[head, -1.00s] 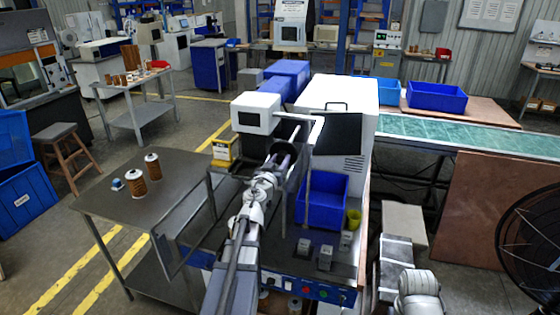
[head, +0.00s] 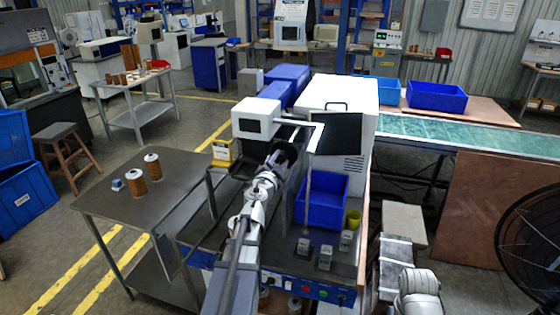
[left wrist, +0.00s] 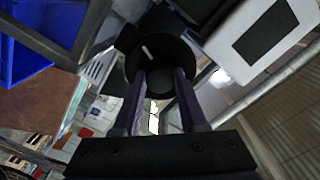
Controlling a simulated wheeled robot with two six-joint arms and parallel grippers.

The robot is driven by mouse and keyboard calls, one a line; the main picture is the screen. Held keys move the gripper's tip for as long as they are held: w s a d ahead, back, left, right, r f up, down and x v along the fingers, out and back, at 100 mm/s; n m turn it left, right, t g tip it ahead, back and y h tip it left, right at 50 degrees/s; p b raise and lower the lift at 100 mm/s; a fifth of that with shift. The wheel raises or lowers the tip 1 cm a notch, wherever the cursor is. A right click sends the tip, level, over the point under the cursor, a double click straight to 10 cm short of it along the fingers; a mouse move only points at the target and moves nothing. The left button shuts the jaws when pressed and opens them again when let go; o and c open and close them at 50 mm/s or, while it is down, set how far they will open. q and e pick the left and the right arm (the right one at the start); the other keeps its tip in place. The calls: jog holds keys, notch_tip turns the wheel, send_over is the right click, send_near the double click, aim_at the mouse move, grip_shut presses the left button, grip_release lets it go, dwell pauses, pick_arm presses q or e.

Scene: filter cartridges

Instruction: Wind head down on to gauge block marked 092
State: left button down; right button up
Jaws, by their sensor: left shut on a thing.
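The white head (head: 256,118) of the machine stands out on the left of the white cabinet, with a thin rod (head: 308,190) hanging down nearby. My left gripper (head: 279,162) is shut on a dark round handwheel (head: 289,151) below the head. In the left wrist view the black wheel (left wrist: 160,62) with a white mark sits at the tips of the two fingers (left wrist: 160,85). Small grey gauge blocks (head: 304,247) (head: 325,258) (head: 346,240) stand on the machine bed. Their markings are too small to read. My right gripper is out of view; only arm links show.
A blue bin (head: 322,200) and a yellow cup (head: 354,219) stand behind the blocks. A steel table (head: 110,205) at left holds two copper-coloured cartridges (head: 153,167) (head: 137,182). A green conveyor (head: 450,132) is at right, with a black fan (head: 530,240) in front.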

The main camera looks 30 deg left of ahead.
pick_arm(q)
jog(key=m, duration=1.3)
jog(key=shift+m, duration=0.3)
jog(key=m, duration=0.7)
jog(key=shift+d+y, duration=0.1)
jog(key=shift+y, duration=0.2)
jog(key=m, duration=0.6)
jog(key=shift+b, duration=0.3)
jog(key=shift+m, duration=0.3)
jog(key=shift+c, duration=2.2)
grip_release()
jog(key=shift+s, duration=0.1)
jog(key=v, duration=0.7)
jog(key=shift+s, duration=0.35)
